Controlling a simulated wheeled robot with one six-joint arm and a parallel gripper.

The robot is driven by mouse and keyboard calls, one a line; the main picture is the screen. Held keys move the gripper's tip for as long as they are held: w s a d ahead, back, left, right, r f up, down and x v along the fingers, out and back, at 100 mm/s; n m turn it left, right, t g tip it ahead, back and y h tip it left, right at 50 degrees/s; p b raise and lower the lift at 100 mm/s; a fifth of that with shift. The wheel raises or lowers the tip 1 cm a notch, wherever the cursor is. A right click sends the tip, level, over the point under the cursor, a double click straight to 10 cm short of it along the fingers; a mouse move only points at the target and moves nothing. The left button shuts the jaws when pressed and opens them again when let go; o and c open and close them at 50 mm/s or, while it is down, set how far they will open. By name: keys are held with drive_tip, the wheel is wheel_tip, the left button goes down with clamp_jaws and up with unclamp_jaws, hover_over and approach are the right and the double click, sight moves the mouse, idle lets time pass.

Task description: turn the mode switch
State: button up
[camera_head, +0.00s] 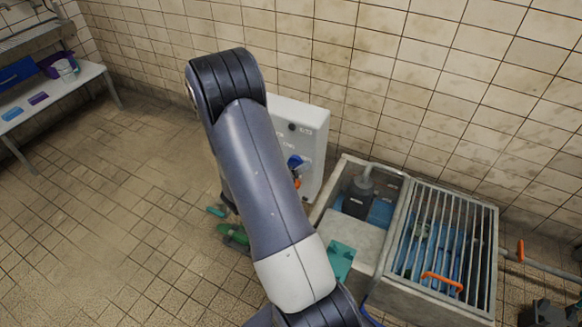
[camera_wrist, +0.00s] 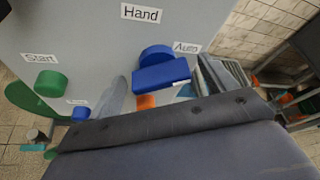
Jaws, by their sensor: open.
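The mode switch is a blue knob with a wide raised grip (camera_wrist: 160,72) on the light grey panel (camera_wrist: 85,45). It sits below the "Hand" label (camera_wrist: 141,13) and left of and below the "Auto" label (camera_wrist: 187,47). I cannot tell which label it points to. The switch also shows in the head view (camera_head: 294,162) beside my arm. In the head view my arm hides most of the gripper.
A green button (camera_wrist: 52,83) under "Start" and a smaller blue button (camera_wrist: 80,114) sit left of the switch. Something orange (camera_wrist: 146,101) shows below it. Right of the cabinet stands a concrete tank with a metal grille (camera_head: 470,210). Floor at left is clear.

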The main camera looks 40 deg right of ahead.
drive_tip(key=v, duration=1)
drive_tip(key=shift+a, duration=0.2)
drive_tip(key=shift+s+d, duration=0.1)
drive_tip(key=x, duration=1)
drive_tip(key=shift+d, duration=0.45)
drive_tip(key=shift+a+n+p, duration=0.15)
drive_tip(key=shift+n+p, duration=0.15)
drive_tip(key=shift+p, duration=0.2)
drive_tip(key=shift+f, duration=0.1)
drive_tip(key=shift+b, duration=0.3)
